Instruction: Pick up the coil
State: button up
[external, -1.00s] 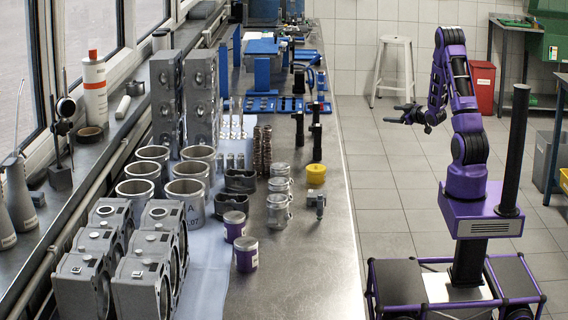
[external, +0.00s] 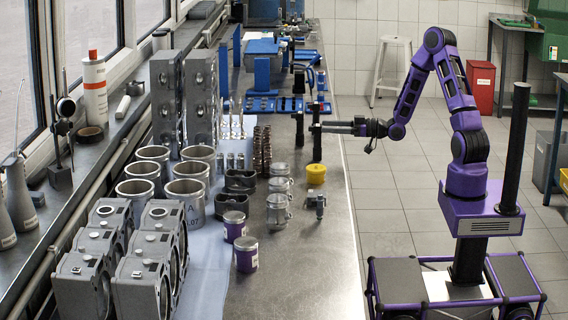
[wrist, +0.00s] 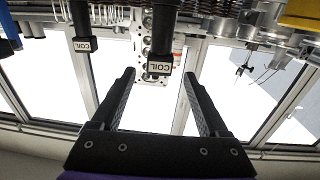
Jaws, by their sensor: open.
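Several black upright coils stand on the metal bench. One coil (external: 317,145) stands near the bench's right edge, and another coil (external: 300,128) stands a little left and behind it. My gripper (external: 322,128) reaches level over the bench edge at the upper part of the nearer coil; exact contact cannot be told there. In the wrist view, which is upside down, my gripper (wrist: 158,73) is open and empty. A coil (wrist: 161,35) labelled COIL lies ahead, lined up between the fingers. A second labelled coil (wrist: 82,30) is to the left, outside the fingers.
A yellow cap-like part (external: 316,174) stands just in front of the nearer coil; it also shows in the wrist view (wrist: 300,14). Metal pistons (external: 278,210) and copper-coloured stacks (external: 262,150) stand nearby. Blue fixtures (external: 275,103) are behind.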

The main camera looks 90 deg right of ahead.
aim_at(313, 127)
jog(key=w, duration=0.7)
jog(key=shift+w+d+f, duration=0.2)
jog(key=shift+d, duration=0.1)
grip_shut()
